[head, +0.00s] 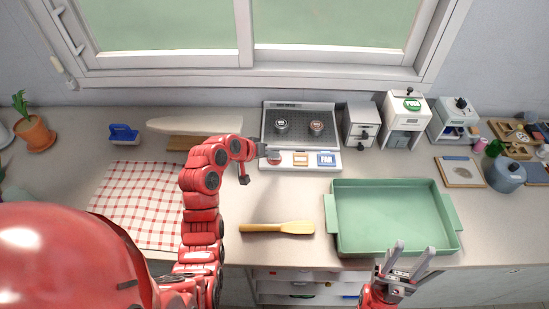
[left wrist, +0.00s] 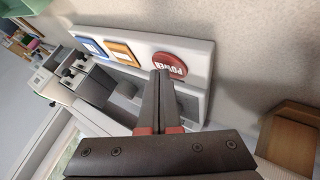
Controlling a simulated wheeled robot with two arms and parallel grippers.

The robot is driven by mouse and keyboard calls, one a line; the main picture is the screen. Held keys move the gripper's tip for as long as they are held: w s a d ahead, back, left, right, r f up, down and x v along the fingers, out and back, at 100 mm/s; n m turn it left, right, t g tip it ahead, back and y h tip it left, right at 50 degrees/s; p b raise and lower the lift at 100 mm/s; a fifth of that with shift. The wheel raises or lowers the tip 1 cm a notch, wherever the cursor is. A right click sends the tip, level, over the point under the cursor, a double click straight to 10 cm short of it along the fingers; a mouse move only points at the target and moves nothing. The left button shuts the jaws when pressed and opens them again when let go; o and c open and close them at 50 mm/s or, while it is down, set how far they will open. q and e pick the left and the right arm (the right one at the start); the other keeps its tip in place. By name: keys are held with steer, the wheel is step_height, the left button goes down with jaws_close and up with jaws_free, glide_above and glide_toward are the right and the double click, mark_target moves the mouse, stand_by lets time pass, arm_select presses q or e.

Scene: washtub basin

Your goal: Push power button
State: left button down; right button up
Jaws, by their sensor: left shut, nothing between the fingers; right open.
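The round red power button (left wrist: 170,65), with white lettering, sits at the end of a white panel (left wrist: 202,48) in the left wrist view. In the head view the button (head: 273,157) is at the panel's left end, partly behind my left gripper (head: 262,150). My left gripper is shut and empty. In the left wrist view its fingertips (left wrist: 160,74) overlap the button's lower left edge; I cannot tell whether they touch it. My right gripper (head: 413,248) is open and empty, over the front edge of the green basin.
An orange button (head: 300,159) and a blue button (head: 326,159) sit right of the power button. The green basin (head: 448,205) fills the front right. A wooden spatula (head: 270,228) lies in front of the panel. A cutting board (head: 186,143) lies behind my left arm.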

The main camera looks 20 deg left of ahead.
mark_target(272, 161)
arm_select(q)
steer(key=shift+r, duration=0.5)
steer(key=shift+r, duration=0.1)
step_height(272, 161, up, 6)
steer(key=p, duration=0.3)
stand_by(0.5)
